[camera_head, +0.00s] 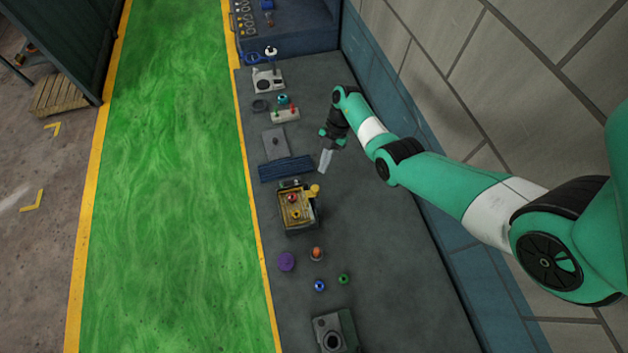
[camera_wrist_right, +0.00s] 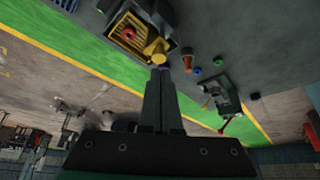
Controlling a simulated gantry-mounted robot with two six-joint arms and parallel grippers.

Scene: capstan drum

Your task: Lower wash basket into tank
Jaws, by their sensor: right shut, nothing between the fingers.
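A dark box-shaped tank (camera_head: 303,229) stands on the grey bench in the head view. A yellow slatted part, which looks like the wash basket (camera_head: 289,212), sits at its top; how deep it sits I cannot tell. A red round piece (camera_head: 292,198) and a yellow knob (camera_head: 314,189) show on it. In the wrist view the yellow slats (camera_wrist_right: 145,12), red piece (camera_wrist_right: 128,33) and yellow knob (camera_wrist_right: 160,47) show beyond the fingertips. My right gripper (camera_head: 323,169) is shut and empty, above and behind the tank, apart from it. It also shows in the wrist view (camera_wrist_right: 160,71). My left gripper is not in view.
A blue ribbed strip (camera_head: 286,169) and a grey plate (camera_head: 288,146) lie beyond the tank. A purple disc (camera_head: 286,262), small coloured knobs (camera_head: 319,286) and a grey-green device (camera_head: 334,333) are nearer. The bench right of the tank is clear, up to a wall.

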